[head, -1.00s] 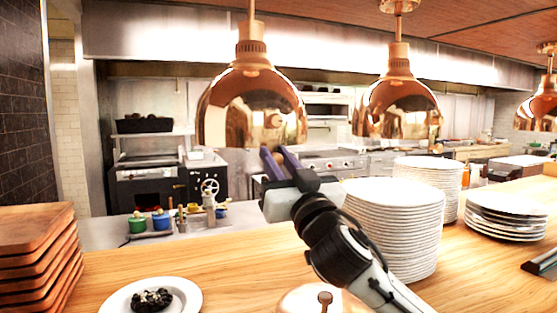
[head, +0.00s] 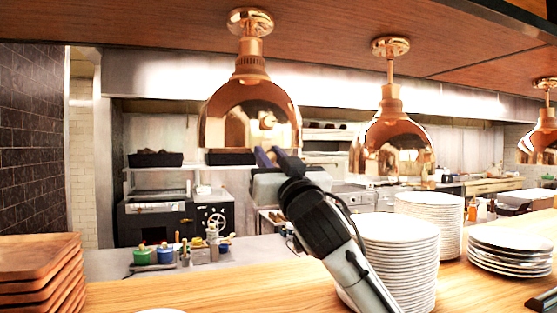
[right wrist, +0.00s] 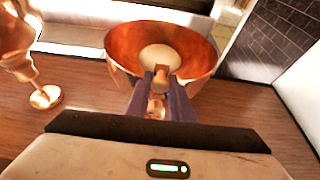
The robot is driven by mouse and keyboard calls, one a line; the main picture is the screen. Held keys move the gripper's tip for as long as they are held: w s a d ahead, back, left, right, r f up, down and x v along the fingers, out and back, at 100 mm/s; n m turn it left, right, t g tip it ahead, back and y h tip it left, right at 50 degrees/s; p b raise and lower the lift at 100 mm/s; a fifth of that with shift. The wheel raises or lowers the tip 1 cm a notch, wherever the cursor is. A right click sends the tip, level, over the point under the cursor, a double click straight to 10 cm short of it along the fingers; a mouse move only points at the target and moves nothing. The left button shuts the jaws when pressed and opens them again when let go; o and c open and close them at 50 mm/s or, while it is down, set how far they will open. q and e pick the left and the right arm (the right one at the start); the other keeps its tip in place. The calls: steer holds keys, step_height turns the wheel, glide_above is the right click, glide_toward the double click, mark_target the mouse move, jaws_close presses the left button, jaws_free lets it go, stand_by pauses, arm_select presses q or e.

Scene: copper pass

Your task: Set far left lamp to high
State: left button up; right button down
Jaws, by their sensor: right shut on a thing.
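The far left lamp (head: 250,115) is a shiny copper dome hanging from the wooden ceiling. Two more copper lamps, a middle one (head: 392,145) and one at the right edge (head: 540,140), hang to its right. My right gripper (head: 265,155) is at the lower rim of the far left lamp, its purple fingers pointing up. In the right wrist view the fingers (right wrist: 160,92) are shut on a small copper-coloured part at the rim of the lamp (right wrist: 200,55), whose open underside and pale bulb show. Its exact shape is partly hidden by the fingers. My left gripper is out of view.
Tall stacks of white plates (head: 398,262) stand on the wooden counter (head: 230,292) right of my right arm. Wooden trays (head: 40,270) are piled at the left. Behind are a stove and small coloured pots (head: 165,253). The air around the lamp is mostly free.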

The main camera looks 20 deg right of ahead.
steer(key=c, duration=1.6)
jaws_free()
steer(key=shift+s+d+r, duration=0.15)
steer(key=shift+d+r, duration=0.05)
steer(key=shift+r, duration=0.25)
steer(key=shift+a+f, duration=0.2)
steer(key=shift+f, duration=0.15)
steer(key=b+v, duration=0.3)
steer(key=v, duration=0.7)
